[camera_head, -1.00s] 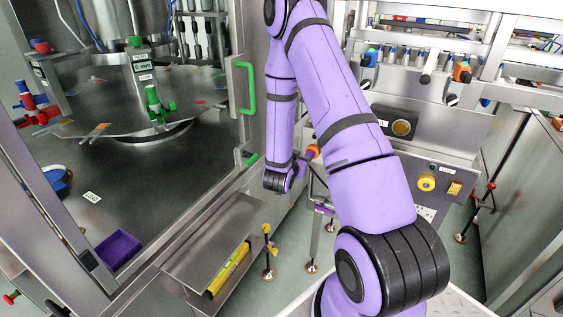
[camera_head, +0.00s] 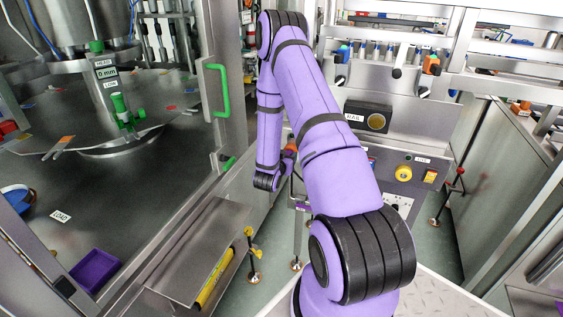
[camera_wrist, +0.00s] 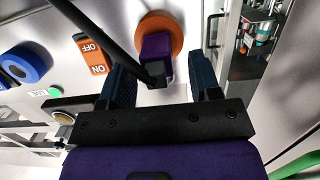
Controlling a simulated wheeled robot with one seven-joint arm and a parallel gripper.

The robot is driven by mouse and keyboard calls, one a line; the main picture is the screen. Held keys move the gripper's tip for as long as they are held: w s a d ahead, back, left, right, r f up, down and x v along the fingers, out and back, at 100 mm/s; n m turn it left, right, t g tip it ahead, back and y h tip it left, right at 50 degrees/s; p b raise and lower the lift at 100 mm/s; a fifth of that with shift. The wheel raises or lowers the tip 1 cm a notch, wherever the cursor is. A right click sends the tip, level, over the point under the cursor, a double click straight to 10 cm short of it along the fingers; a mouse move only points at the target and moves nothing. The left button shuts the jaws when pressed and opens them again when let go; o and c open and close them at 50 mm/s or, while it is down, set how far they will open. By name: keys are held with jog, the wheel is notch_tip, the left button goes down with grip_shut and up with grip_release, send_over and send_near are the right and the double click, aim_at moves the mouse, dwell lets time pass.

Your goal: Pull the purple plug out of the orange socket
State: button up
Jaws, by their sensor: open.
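The purple plug (camera_wrist: 154,48) sits in the round orange socket (camera_wrist: 174,24) on a pale panel in the wrist view. A thick black cable (camera_wrist: 100,34) runs from the plug's near end up to the left. My gripper (camera_wrist: 163,68) is open, its two dark blue-black fingers on either side of the plug's near end, with a wider gap on the right. Whether a finger touches the plug I cannot tell. In the head view an orange piece, perhaps the socket, shows beside my wrist, and my gripper is mostly hidden there.
Left of the socket are an orange ON/OFF switch (camera_wrist: 90,54), a blue ring (camera_wrist: 25,64) and a green button (camera_wrist: 56,91). A metal-framed opening (camera_wrist: 250,40) lies to the right. In the head view a green door handle (camera_head: 217,90) and steel cabinet stand left of my arm.

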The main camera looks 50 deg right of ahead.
jog(key=shift+x, duration=1)
jog(key=c, duration=1)
jog(key=shift+a, duration=0.2)
jog(key=shift+f+v, duration=0.2)
jog(key=shift+v, duration=0.95)
jog(key=shift+f+v, duration=0.15)
jog(key=shift+v, duration=1)
jog(key=shift+s, duration=0.1)
